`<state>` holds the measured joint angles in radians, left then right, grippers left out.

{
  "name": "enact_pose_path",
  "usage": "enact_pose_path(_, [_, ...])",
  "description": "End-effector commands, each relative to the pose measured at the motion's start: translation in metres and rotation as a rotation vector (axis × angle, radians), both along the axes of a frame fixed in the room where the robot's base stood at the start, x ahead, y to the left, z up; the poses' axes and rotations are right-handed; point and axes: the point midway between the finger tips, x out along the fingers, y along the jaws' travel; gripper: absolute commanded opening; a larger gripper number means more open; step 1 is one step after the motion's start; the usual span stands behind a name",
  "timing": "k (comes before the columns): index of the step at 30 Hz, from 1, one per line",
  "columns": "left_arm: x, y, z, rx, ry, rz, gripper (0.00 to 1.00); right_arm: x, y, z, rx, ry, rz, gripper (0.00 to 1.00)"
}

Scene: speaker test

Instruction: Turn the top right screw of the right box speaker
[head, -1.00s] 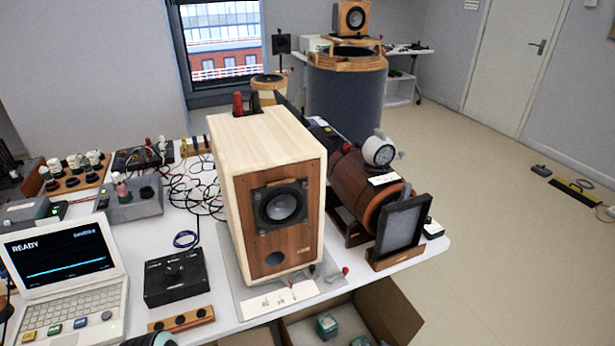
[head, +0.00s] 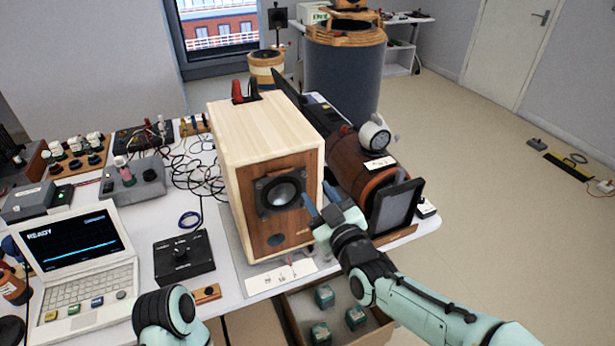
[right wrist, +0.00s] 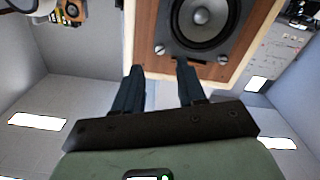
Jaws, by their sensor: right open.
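The box speaker (head: 262,120) stands upright on the near table, with a pale wood case and brown front. Its black-framed driver (head: 281,191) faces me; the screws are too small to tell in the head view. My right gripper (head: 318,192) is open and empty, just in front of the driver's right side. The right wrist view appears upside down. There the driver (right wrist: 203,18) is at the top, with one screw (right wrist: 160,49) seen between the open fingers (right wrist: 159,72) and another screw (right wrist: 222,60) right of them. A gap to the screw cannot be judged. My left gripper is out of view.
A brown cylinder (head: 350,158) with a gauge and a dark panel (head: 396,206) stand close right of the speaker. A laptop (head: 80,255), a black control box (head: 183,258) and cables lie left. An open carton (head: 297,317) holding small teal boxes is below the table edge.

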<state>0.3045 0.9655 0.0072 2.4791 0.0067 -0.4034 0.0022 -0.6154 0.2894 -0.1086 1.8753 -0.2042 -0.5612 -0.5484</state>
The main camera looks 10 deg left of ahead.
Motion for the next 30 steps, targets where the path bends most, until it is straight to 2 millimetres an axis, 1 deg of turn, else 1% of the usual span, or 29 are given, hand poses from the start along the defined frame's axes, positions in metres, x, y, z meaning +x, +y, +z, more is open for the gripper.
enact_pose_path(1, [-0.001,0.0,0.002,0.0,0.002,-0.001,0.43,0.01,0.008,0.0,-0.003,0.001,0.001,0.4])
enact_pose_path(3, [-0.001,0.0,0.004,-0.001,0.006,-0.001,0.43,0.022,0.015,0.0,-0.002,0.001,0.001,0.4])
enact_pose_path(9, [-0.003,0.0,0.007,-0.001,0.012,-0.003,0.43,0.044,0.03,0.0,-0.002,0.001,0.001,0.4])
enact_pose_path(14, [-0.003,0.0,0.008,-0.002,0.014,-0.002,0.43,0.052,0.035,0.0,0.001,0.001,0.0,0.4])
enact_pose_path(22, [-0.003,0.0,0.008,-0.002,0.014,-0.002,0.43,0.053,0.035,0.0,0.0,0.002,0.001,0.4])
enact_pose_path(23, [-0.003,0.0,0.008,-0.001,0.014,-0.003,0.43,0.053,0.035,0.0,0.0,0.002,0.001,0.37])
enact_pose_path(24, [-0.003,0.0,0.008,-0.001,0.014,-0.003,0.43,0.053,0.035,0.0,0.0,0.001,0.0,0.24])
enact_pose_path(26, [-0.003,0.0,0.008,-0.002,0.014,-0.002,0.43,0.053,0.035,0.0,0.0,0.001,0.0,0.04])
enact_pose_path(27, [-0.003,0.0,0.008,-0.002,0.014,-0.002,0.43,0.053,0.035,0.0,0.0,0.001,0.0,0.0])
enact_pose_path(30, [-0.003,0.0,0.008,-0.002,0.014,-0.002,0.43,0.053,0.035,0.0,0.0,0.001,0.0,0.0])
